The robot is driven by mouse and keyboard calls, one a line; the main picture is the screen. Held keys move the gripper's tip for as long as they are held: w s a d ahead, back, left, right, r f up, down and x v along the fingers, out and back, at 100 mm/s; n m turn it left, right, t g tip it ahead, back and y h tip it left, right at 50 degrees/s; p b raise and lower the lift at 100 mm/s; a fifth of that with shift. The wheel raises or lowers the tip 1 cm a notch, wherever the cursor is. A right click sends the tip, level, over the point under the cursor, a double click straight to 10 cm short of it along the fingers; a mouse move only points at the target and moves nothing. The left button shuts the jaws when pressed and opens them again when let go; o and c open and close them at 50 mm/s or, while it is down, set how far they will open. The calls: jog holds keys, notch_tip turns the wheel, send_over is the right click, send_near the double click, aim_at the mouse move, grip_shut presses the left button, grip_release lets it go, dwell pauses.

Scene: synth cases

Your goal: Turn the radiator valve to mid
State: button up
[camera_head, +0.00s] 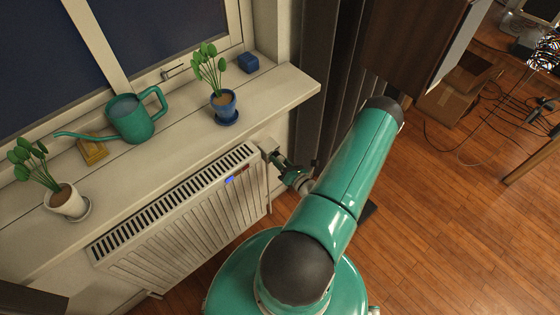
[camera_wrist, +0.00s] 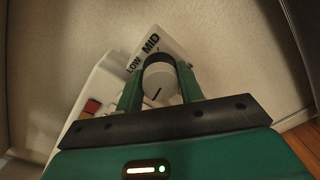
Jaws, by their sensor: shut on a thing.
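The radiator valve is a round pale knob (camera_wrist: 160,80) with a dark rim and a short dark line on its face. A white plate (camera_wrist: 166,42) behind it reads LOW and MID; MID is above the knob, LOW to its upper left. The line on the face slants toward the bottom of the wrist view. My gripper (camera_wrist: 160,84) is shut on the knob, one green finger on each side. In the head view my gripper (camera_head: 274,158) is at the upper right end of the white radiator (camera_head: 185,228); the knob is hard to make out there.
A windowsill (camera_head: 180,139) runs above the radiator. Dark curtains (camera_head: 315,75) hang right of the sill.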

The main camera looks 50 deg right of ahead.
jog(key=m, duration=0.4)
jog(key=shift+m, duration=0.3)
jog(key=m, duration=0.3)
jog(key=shift+m, duration=0.3)
jog(key=m, duration=0.7)
jog(key=shift+m+y, duration=0.4)
jog(key=m, duration=0.6)
jog(key=shift+d, duration=0.1)
jog(key=m, duration=0.7)
jog(key=o, duration=1)
